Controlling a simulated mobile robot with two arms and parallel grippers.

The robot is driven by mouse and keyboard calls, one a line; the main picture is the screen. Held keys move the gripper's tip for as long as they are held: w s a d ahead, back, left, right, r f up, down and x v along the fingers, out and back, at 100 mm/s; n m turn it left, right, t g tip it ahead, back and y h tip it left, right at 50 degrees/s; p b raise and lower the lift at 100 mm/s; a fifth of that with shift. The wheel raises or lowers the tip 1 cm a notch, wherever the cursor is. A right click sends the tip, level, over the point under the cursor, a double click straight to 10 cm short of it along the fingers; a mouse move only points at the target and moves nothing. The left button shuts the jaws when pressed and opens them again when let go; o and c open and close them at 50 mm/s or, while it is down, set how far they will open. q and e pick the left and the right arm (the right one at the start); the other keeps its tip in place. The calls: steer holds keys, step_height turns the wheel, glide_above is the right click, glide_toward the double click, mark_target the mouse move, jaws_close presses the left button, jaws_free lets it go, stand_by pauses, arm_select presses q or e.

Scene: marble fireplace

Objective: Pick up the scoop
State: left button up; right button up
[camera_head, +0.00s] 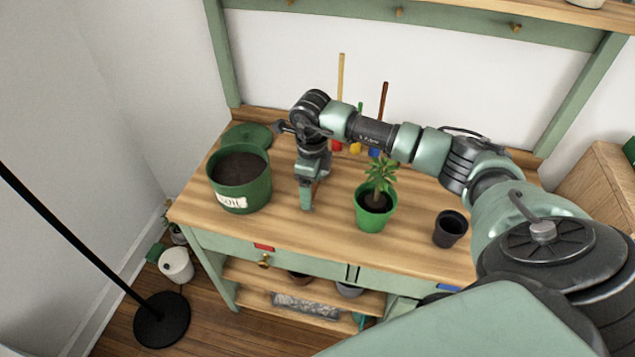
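My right arm reaches in from the right across the workbench. Its gripper (308,198) points down, just right of the green soil pot (240,182) and left of the potted plant. Its fingertips are close to the bench top; whether they touch it I cannot tell. A small reddish-brown patch shows at the fingers, but I cannot tell what it is or whether it is held. I cannot clearly make out a scoop; the gripper and arm hide part of the bench. My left gripper is not in view.
A plant in a green pot (375,207) and an empty dark pot (450,229) stand on the wooden bench (290,230). Long-handled tools (341,80) stand at the back behind my arm. A dark green disc (248,135) lies behind the soil pot.

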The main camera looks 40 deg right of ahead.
steer(key=shift+s+a+f, duration=0.2)
steer(key=shift+s+f, duration=0.15)
steer(key=shift+f, duration=0.2)
steer(key=shift+s+a+f, duration=0.15)
steer(key=shift+s+f, duration=0.15)
steer(key=shift+f, duration=0.25)
steer(key=c, duration=0.3)
steer(key=shift+r, duration=0.15)
steer(key=shift+w+r, duration=0.15)
steer(key=shift+r, duration=0.1)
steer(key=r, duration=0.2)
steer(key=w+r, duration=0.1)
steer(key=r, duration=0.1)
steer(key=shift+d+b, duration=0.15)
steer(key=shift+b, duration=0.2)
steer(key=c, duration=0.5)
steer(key=shift+o, duration=0.2)
step_height(320, 180, up, 15)
steer(key=b, duration=0.1)
steer(key=shift+d, duration=0.15)
